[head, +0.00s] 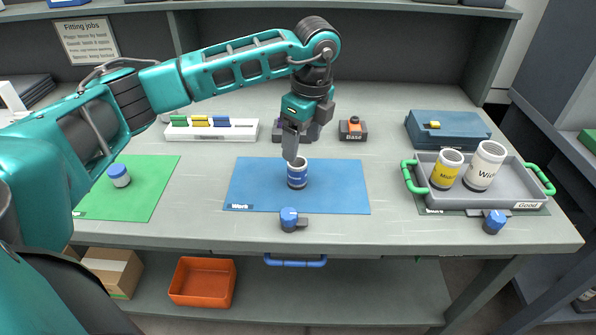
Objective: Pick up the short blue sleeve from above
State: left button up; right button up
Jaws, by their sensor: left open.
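The short blue sleeve (297,176), a small cylinder with a white rim and a white label band, stands upright on the blue work mat (340,190) in the middle of the bench. My left gripper (292,158) points straight down over it, open. Its finger ends overlap the sleeve's upper rim in the head view; whether they touch it, I cannot tell. The fingers hide part of the rim. My right gripper is not in view.
A grey tray (505,199) with green handles holds a yellow and a white cylinder at the right. A green mat (146,190) with a small blue-topped jar lies at the left. A blue-topped knob (289,218) sits at the front edge. A white tool rack (214,130) and a base block (353,129) stand behind.

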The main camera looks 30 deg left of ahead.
aim_at(297, 170)
pick_arm(q)
notch_tip(297, 170, down, 3)
jog(key=shift+a+f, duration=0.1)
jog(key=shift+a, duration=0.05)
jog(key=f, duration=0.4)
jog(key=shift+s+a, duration=0.3)
jog(key=shift+s, duration=0.1)
jog(key=shift+f, duration=0.65)
jog(key=shift+c, duration=0.5)
jog(key=shift+w+r, duration=0.1)
grip_shut()
